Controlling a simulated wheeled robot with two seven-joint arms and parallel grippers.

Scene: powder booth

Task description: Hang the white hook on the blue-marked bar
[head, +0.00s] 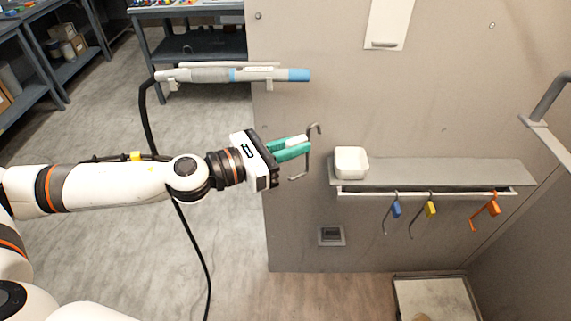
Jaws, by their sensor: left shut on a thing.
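My left gripper (291,148) has green fingers and is shut on the white hook. The hook's white block (296,141) shows between the fingers, and its grey bent wire (308,155) sticks out to the right, one end curling up and the other bent low. The hook is held clear of the shelf, in front of the grey wall panel. The blue-marked bar (255,75) lies level at upper centre, above the gripper in the picture, with a blue right end and a narrow blue band. No hook shows on it. My right gripper is not in view.
A rail (430,194) under a grey shelf (450,172) carries blue (396,210), yellow (431,209) and orange (494,208) hooks. A white bin (351,162) stands at the shelf's left end. A black cable (146,118) hangs from the bar's left end.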

